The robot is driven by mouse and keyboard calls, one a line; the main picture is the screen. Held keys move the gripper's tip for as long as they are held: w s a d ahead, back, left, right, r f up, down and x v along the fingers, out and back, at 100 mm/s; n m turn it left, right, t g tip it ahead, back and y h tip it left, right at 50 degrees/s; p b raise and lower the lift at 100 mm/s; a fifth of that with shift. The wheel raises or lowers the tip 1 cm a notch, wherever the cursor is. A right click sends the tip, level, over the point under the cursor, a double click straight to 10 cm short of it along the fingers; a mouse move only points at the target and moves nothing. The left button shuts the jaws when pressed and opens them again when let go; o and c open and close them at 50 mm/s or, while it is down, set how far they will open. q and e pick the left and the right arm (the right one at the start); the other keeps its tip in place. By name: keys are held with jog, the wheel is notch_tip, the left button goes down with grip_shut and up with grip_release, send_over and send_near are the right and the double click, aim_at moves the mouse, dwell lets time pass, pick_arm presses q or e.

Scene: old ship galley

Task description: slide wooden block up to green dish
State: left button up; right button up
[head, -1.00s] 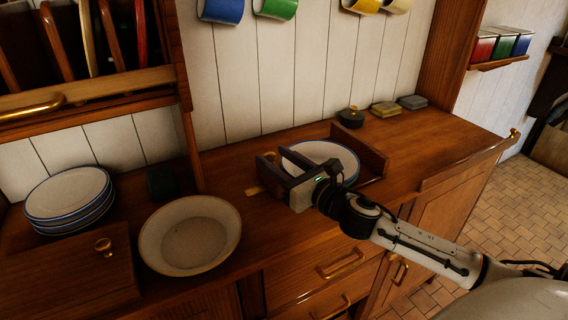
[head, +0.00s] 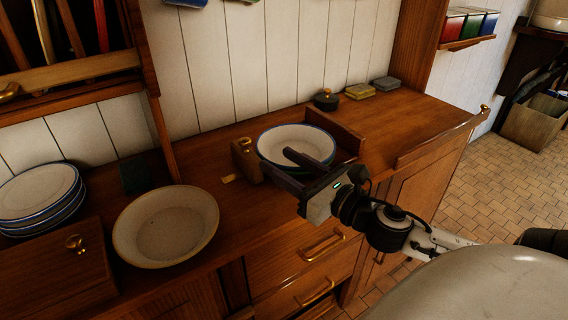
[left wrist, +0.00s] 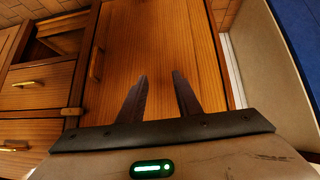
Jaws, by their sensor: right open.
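The green dish (head: 295,141) has a pale inside, a dark blue rim and a greenish outer side. It stands on the counter in the middle of the head view. The wooden block (head: 245,165) is close to the dish's left side; I cannot tell whether they touch. My right gripper (head: 275,159) is open and empty, its dark fingers pointing left across the dish's front edge and partly hiding the dish and block. My left gripper (left wrist: 162,76) is open and empty in the left wrist view, before wooden cabinet fronts. It is outside the head view.
A wooden rail (head: 337,131) borders the dish on the right. A cream bowl (head: 166,226) and stacked plates (head: 38,194) stand to the left. A small brass plate (head: 228,179) lies beside the block. A black pot (head: 326,99) stands behind.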

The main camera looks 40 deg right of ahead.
aim_at(247, 144)
jog(key=shift+w+d+f+m+t+h+b, duration=0.15)
jog(key=shift+m+h+b, duration=0.2)
jog(key=shift+h, duration=0.1)
jog(key=shift+w+d+f+m+t+h+b, duration=0.15)
jog(key=shift+m+h+b, duration=0.1)
jog(key=shift+h+b, duration=0.15)
jog(key=h, duration=0.1)
jog(key=m+h+b, duration=0.1)
jog(key=w+m+h, duration=0.1)
jog(key=shift+a+f+h+b, duration=0.25)
jog(key=shift+a+h+b, duration=0.1)
jog(key=a, duration=0.1)
jog(key=w+a+m+g+h+b, duration=0.1)
jog(key=a, duration=0.1)
jog(key=shift+w+a+r, duration=0.1)
jog(key=shift+w+r, duration=0.05)
jog(key=shift+w, duration=0.1)
jog(key=shift+w+a+g, duration=0.15)
jog(key=shift+a+g, duration=0.1)
jog(key=shift+g, duration=0.05)
jog(key=shift+w+r, duration=0.1)
jog(key=shift+w, duration=0.15)
jog(key=x, duration=0.9)
jog(key=shift+w+d+b, duration=0.25)
jog(key=shift+w+b, duration=0.05)
jog(key=shift+w, duration=0.05)
pick_arm(q)
jog(key=f, duration=0.2)
jog(key=d+f, duration=0.1)
jog(key=shift+w, duration=0.4)
